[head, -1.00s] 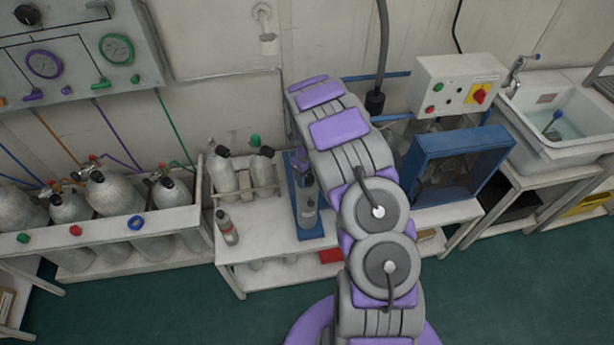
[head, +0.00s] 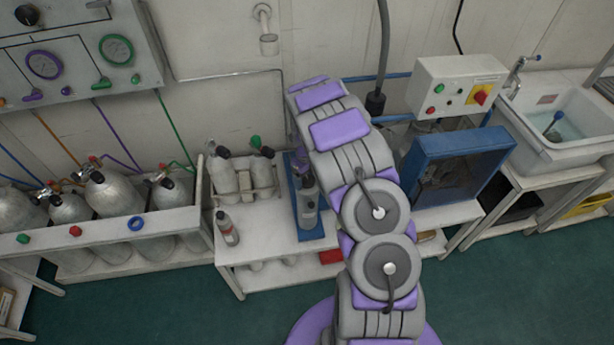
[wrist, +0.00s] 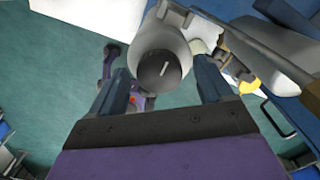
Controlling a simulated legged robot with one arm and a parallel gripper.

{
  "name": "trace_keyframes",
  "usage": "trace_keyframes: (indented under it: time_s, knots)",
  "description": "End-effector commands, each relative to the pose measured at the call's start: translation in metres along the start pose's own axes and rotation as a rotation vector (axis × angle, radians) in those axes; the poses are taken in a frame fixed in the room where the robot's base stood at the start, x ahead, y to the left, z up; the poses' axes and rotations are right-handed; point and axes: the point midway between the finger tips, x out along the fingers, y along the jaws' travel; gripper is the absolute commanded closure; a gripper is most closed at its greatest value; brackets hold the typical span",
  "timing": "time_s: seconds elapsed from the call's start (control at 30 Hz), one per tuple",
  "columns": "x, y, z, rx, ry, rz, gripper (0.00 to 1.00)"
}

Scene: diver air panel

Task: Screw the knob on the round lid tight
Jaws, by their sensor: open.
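A round black knob (wrist: 160,71) with a white line across its face shows in the wrist view, on the end of a rounded grey body (wrist: 155,47). I cannot tell clearly whether this body is the round lid. My gripper (wrist: 160,78) is open, with one dark finger on each side of the knob. The fingers look apart from the knob, and how deep it sits between them is unclear. In the head view my arm hides the gripper, and I cannot make out this knob there.
A white bench (head: 260,278) carries a blue stand with a bottle (head: 308,205) and small cylinders (head: 222,175). A blue open box (head: 462,165) stands right of my arm, below a control box (head: 455,85). A sink (head: 565,120) is farther right. Green floor in front is clear.

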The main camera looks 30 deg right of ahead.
Motion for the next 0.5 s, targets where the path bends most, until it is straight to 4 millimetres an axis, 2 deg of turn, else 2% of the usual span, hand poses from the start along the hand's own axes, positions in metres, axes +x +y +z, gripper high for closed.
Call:
trace_keyframes:
  time_s: [0.13,0.23,0.5]
  knots:
    - [-0.006,0.000,0.000,0.000,0.000,0.000,0.20]
    - [-0.019,0.000,0.000,0.000,0.000,0.000,0.20]
    - [-0.078,-0.001,0.001,0.000,-0.002,-0.001,0.20]
